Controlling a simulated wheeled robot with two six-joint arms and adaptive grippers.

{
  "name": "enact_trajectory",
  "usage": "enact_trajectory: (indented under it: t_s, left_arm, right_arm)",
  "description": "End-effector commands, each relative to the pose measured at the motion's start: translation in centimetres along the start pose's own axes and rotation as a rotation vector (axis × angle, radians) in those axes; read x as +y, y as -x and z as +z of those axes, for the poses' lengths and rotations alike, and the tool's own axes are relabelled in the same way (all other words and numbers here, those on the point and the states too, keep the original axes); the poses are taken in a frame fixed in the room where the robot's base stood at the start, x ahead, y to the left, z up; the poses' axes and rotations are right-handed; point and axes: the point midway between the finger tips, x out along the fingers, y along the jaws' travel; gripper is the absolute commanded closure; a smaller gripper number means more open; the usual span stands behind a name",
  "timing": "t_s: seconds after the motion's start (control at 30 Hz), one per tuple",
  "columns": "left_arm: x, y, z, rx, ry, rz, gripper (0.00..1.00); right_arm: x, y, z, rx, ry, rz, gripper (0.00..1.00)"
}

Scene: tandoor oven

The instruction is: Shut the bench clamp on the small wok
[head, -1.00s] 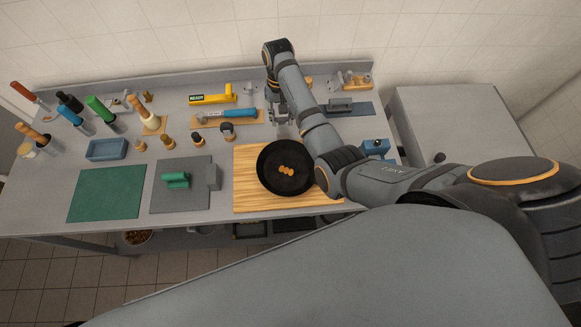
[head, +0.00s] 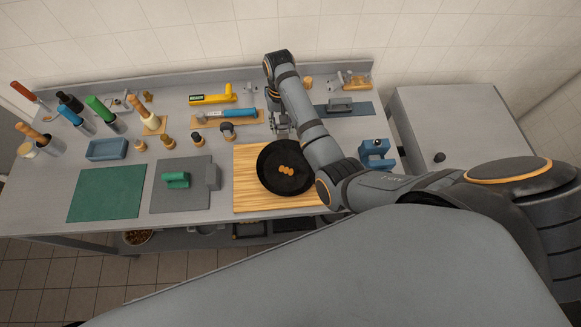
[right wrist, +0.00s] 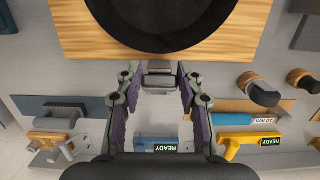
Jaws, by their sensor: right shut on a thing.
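The small wok (head: 284,182), a round black pan with several orange pieces in its middle, sits on the wooden board (head: 245,190). In the right wrist view the wok (right wrist: 160,20) fills the top. My right gripper (head: 281,130) is at the wok's far side, by the board's back edge. In the right wrist view its fingertips (right wrist: 158,76) are shut on a grey handle-like piece beside the wok's rim. A blue device (head: 375,153), seemingly the bench clamp, stands right of the board, apart from the wok; its jaws are not clear. My left gripper is out of view.
A green block (head: 176,180) on a grey plate, a green mat (head: 107,194) and a blue tray (head: 107,149) lie left of the board. A yellow tool marked READY (head: 212,98) and a blue-handled tool (head: 240,112) lie behind. My right arm crosses the bench's right side.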

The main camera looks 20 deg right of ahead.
Motion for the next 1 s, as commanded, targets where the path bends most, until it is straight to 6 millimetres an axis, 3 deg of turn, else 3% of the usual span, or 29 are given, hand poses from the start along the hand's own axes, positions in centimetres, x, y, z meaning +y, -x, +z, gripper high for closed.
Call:
enact_trajectory:
  t_s: [1.0]
  left_arm:
    - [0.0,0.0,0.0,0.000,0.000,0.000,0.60]
  right_arm:
    - [0.0,-3.0,1.8,-0.008,0.001,0.001,0.88]
